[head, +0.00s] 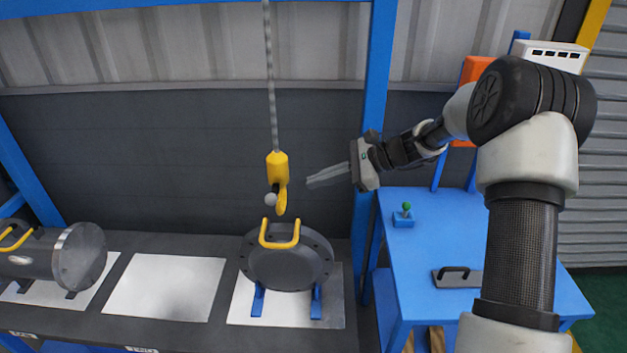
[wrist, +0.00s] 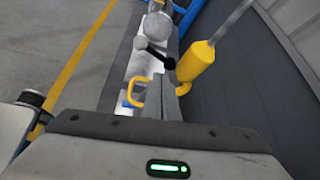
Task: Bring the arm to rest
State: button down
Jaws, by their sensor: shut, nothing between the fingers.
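My arm reaches in from the right in the head view, and my gripper (head: 310,182) points left, held in the air above the bench. Its fingers lie together with nothing between them. The gripper is just right of a yellow hoist hook (head: 278,170) hanging on a chain, with a gap between them. Below the hook a dark flanged cover (head: 288,265) with a yellow handle (head: 280,234) stands upright on blue supports. In the wrist view my gripper body fills the bottom; the hook block (wrist: 197,62) and the yellow handle (wrist: 138,92) show beyond it.
A grey cylindrical shell (head: 75,258) lies at the left of the dark bench (head: 130,242). A bare white plate (head: 163,287) lies between. A blue table (head: 435,235) at the right holds a small green-knobbed control (head: 404,215) and a dark handled plate (head: 457,277). A blue post (head: 376,90) stands close behind my gripper.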

dwell(0.3)
jog(key=s+d+r+n+h, duration=0.25)
jog(key=s+r+n, duration=0.25)
jog(key=s, duration=0.4)
jog(key=s+d+r+n+h, duration=0.1)
jog(key=s+r+n+h, duration=0.3)
jog(key=s+r, duration=0.3)
jog(key=s+d+n+t+h, duration=0.1)
jog(key=s+d+n+h, duration=0.1)
jog(key=s+d, duration=0.3)
jog(key=s+d+r+n+t+h, duration=0.1)
jog(key=s+d+n+t+h, duration=0.1)
jog(key=s, duration=1)
jog(key=d+n+h, duration=0.1)
jog(key=d+n, duration=0.1)
jog(key=n, duration=0.1)
jog(key=shift+s+d+r+n+t, duration=0.2)
jog(key=shift+s+d+n+t, duration=0.1)
jog(key=shift+d, duration=0.1)
